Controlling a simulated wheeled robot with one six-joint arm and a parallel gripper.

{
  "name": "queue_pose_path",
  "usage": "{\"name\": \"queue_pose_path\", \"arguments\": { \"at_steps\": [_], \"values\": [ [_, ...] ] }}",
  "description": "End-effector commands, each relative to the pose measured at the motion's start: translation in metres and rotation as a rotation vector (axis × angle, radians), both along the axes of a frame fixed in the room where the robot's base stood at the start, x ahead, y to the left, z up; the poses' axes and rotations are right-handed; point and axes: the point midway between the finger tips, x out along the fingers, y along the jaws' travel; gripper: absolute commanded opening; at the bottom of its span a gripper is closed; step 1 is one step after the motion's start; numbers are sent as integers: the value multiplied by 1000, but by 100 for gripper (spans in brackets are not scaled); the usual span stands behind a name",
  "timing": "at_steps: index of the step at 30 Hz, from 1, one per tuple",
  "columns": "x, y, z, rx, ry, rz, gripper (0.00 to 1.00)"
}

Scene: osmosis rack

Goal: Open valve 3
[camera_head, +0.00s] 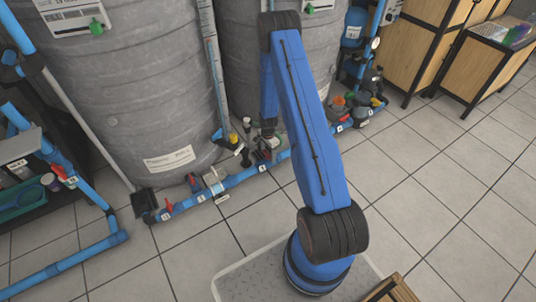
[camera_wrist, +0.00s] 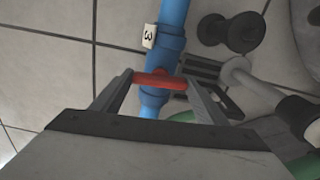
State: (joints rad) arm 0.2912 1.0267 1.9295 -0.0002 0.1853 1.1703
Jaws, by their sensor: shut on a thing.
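Valve 3 shows in the wrist view as a red handle (camera_wrist: 160,80) on a blue pipe (camera_wrist: 172,20), beside a white tag (camera_wrist: 149,36) marked 3. The handle lies crosswise to the pipe. My gripper (camera_wrist: 160,76) is shut on the handle, one finger at each end of it. In the head view my arm reaches down to the floor pipe (camera_head: 240,178) in front of the tanks. My gripper and valve 3 are small and partly hidden there.
Two large grey tanks (camera_head: 130,90) stand behind the pipe. Other red valve handles (camera_head: 193,181) sit farther left along it. In the wrist view a dark round fitting (camera_wrist: 243,32) and a grey pipe (camera_wrist: 255,80) lie right of the handle. Tiled floor is clear at the right.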

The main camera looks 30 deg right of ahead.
Motion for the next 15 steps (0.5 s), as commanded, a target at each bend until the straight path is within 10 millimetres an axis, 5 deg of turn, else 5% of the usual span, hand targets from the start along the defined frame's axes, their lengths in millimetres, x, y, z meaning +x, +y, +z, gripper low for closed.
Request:
{"name": "queue_pose_path", "arguments": {
  "at_steps": [15],
  "values": [
    [0,0,0,0,0,432,45]
  ]
}}
